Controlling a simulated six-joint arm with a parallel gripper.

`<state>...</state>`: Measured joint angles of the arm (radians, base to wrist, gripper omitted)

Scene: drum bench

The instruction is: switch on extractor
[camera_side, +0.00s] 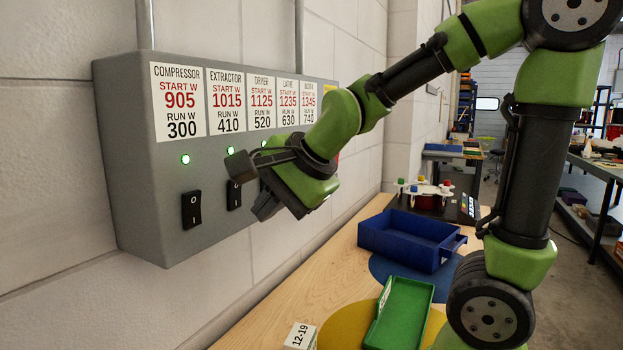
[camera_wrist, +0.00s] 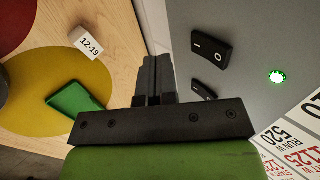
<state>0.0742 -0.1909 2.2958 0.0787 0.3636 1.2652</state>
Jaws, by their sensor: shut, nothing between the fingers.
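The grey panel (camera_side: 150,205) is on the wall, with several labelled columns. The EXTRACTOR label (camera_side: 226,102) reads start W 1015, run W 410. Below it are a lit green light (camera_side: 230,151) and the black extractor rocker switch (camera_side: 234,195), marked O and I; its position is hard to tell. My gripper (camera_side: 266,207) is close to the panel front, just right of this switch, and hides what lies behind it. In the wrist view its fingers (camera_wrist: 155,76) are together and empty, beside two black switches (camera_wrist: 209,48); one is partly hidden. Contact with the panel is unclear.
The compressor switch (camera_side: 191,209) is left of the extractor switch, under its lit green light (camera_side: 185,159). Space before the panel's left end is clear.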

